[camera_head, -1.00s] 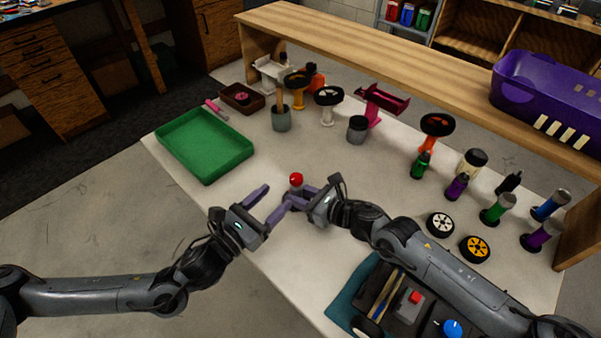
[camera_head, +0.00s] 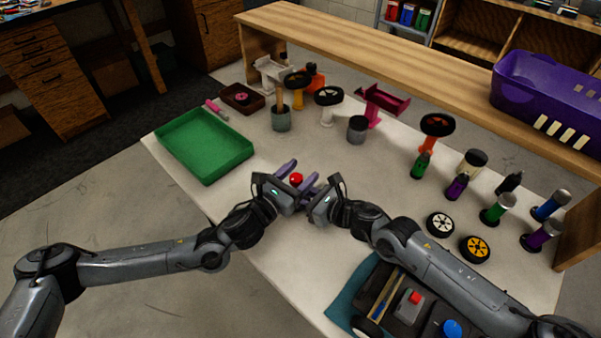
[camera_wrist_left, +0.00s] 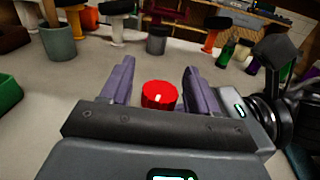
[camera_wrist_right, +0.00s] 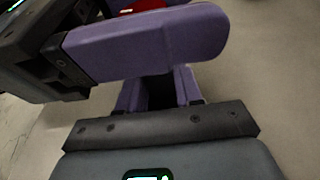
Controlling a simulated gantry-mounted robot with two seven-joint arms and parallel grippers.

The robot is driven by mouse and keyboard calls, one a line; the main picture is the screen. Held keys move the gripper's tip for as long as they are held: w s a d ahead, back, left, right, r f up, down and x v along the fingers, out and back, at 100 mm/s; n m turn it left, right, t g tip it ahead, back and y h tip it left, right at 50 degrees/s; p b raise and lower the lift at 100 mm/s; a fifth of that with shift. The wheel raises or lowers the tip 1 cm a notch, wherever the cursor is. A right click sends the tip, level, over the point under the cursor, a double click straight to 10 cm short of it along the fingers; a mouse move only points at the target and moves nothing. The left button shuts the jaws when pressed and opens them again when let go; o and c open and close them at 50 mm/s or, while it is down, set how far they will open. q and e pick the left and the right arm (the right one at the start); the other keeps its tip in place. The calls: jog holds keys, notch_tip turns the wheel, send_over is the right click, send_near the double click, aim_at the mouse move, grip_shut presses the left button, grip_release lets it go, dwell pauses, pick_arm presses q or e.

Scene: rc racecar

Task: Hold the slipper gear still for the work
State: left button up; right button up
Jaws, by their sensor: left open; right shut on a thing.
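A small red, round-topped piece (camera_head: 296,180), which I take to be the slipper gear, is between the two grippers above the near part of the white table. In the left wrist view its ridged red top (camera_wrist_left: 159,96) sits between the spread fingers of my left gripper (camera_wrist_left: 158,68), with gaps at both sides. My left gripper (camera_head: 298,171) is open around it. In the right wrist view a left finger crosses before my right gripper (camera_wrist_right: 160,85), and only a red sliver shows.
A green tray (camera_head: 205,147) is at the left. Stands, cups and wheels line the back under a wooden shelf (camera_head: 400,70). Bottles and two loose wheels (camera_head: 440,224) are at the right. The car chassis (camera_head: 400,300) lies on a teal mat near the front.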

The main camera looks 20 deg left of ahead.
pick_arm(q)
jog(key=shift+w, duration=0.15)
jog(key=c, duration=1)
jog(key=shift+o, duration=0.2)
